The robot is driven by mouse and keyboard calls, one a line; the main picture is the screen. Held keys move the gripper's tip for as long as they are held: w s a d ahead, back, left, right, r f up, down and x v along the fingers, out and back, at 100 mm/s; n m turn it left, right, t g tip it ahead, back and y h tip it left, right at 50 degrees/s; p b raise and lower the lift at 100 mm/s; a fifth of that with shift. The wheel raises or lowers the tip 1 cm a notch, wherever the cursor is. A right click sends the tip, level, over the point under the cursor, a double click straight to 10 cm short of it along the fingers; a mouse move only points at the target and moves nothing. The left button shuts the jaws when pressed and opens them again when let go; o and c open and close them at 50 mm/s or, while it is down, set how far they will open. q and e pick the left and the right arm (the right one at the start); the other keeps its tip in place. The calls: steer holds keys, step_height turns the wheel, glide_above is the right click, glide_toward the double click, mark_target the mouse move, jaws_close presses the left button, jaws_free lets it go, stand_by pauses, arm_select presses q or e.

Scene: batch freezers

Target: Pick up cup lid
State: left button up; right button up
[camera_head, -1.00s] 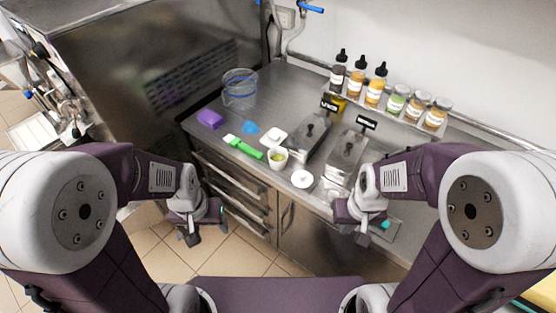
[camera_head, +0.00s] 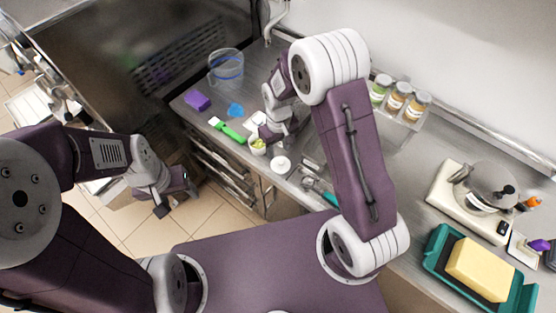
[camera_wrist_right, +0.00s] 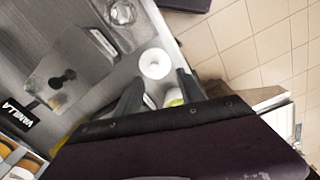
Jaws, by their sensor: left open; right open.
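The cup lid (camera_head: 281,164) is a small white disc lying flat on the steel counter near its front edge. In the right wrist view the lid (camera_wrist_right: 155,63) lies just beyond the fingertips, with a small mark at its centre. The white cup (camera_head: 257,146) with yellow-green contents stands beside it, partly hidden by a finger in the wrist view. My right gripper (camera_head: 268,137) is open and empty above the counter by the cup; its fingers (camera_wrist_right: 160,88) are spread apart. My left gripper (camera_head: 176,198) is open and empty over the floor, left of the counter.
A green spatula (camera_head: 230,131), purple block (camera_head: 197,100), blue item (camera_head: 235,110) and clear container (camera_head: 226,68) are on the counter's left. Jars (camera_head: 398,98) stand at the back. A scale (camera_head: 470,200) and a teal tray (camera_head: 440,240) are at right.

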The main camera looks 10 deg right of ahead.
mark_target(281, 161)
steer(key=f, duration=0.1)
steer(key=w+d+f, duration=0.1)
steer(key=f, duration=0.2)
steer(key=shift+w+d+p, duration=0.2)
steer(key=shift+p, duration=0.2)
steer(key=f, duration=0.1)
steer(key=f+p, duration=0.1)
steer(key=f, duration=0.2)
steer(key=shift+s+a+f+p, duration=0.2)
steer(key=shift+s+p, duration=0.1)
steer(key=shift+p, duration=0.1)
steer(key=shift+w+d+f, duration=0.15)
steer(key=shift+w+f, duration=0.05)
steer(key=shift+w, duration=0.05)
steer(key=c, duration=0.7)
arm_select(q)
steer(key=r, duration=0.2)
steer(key=shift+w+d+r, duration=0.35)
steer(key=shift+w, duration=0.05)
arm_select(e)
steer(key=shift+s+r, duration=0.1)
steer(key=shift+s, duration=0.05)
jaws_close()
